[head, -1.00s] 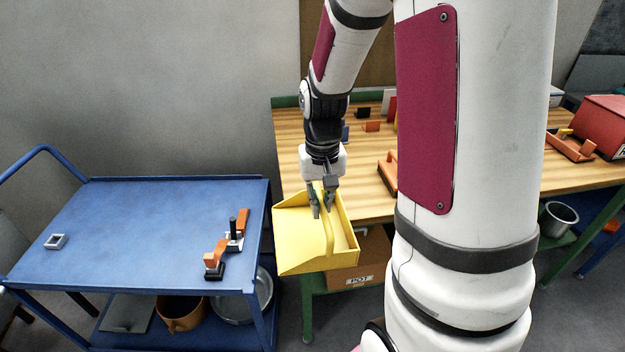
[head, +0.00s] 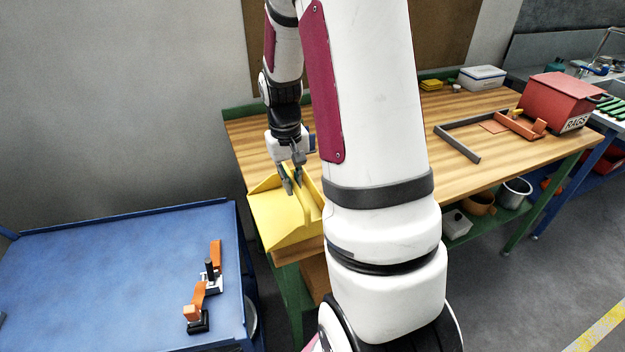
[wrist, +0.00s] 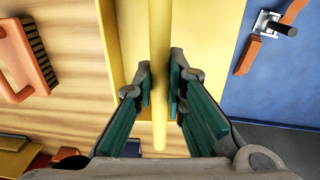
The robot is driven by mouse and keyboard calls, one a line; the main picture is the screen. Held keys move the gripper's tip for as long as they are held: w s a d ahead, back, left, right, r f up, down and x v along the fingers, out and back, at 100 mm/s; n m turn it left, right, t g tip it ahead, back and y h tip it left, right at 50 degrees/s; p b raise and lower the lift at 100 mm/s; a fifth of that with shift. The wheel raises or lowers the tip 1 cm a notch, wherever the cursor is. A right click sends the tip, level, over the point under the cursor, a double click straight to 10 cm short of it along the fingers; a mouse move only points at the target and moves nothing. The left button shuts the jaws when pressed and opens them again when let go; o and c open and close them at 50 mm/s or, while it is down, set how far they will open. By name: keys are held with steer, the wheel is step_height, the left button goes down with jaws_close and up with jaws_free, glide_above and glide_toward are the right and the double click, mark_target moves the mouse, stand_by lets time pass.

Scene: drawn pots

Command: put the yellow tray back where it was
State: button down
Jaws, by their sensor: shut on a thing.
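The yellow tray (head: 285,222) is held in the air at the left front corner of the wooden bench, beside the blue cart. My gripper (head: 292,180) is above the tray and shut on its upright yellow divider or handle. In the wrist view my gripper (wrist: 161,88) has its green-padded fingers on both sides of a yellow bar (wrist: 160,135). The tray's body (wrist: 204,40) shows behind the bar. Part of the tray is hidden behind my arm in the head view.
The wooden bench (head: 465,110) carries a grey and orange corner frame (head: 470,143), a red box (head: 553,100) and a white box (head: 482,78). The blue cart (head: 110,270) holds an orange clamp-like tool (head: 205,290). A brush (wrist: 22,60) lies on the bench.

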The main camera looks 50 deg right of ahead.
steer(key=d, duration=0.6)
steer(key=shift+s+f+p, duration=0.1)
steer(key=shift+f+p, duration=0.15)
steer(key=shift+p, duration=0.15)
steer(key=shift+d+f, duration=0.1)
steer(key=shift+d, duration=0.45)
steer(key=shift+a+f+p, duration=0.2)
steer(key=shift+f+p, duration=0.25)
steer(key=shift+f, duration=1.3)
steer(key=c, duration=1.6)
jaws_free()
steer(key=shift+c, duration=0.2)
steer(key=shift+r, duration=0.1)
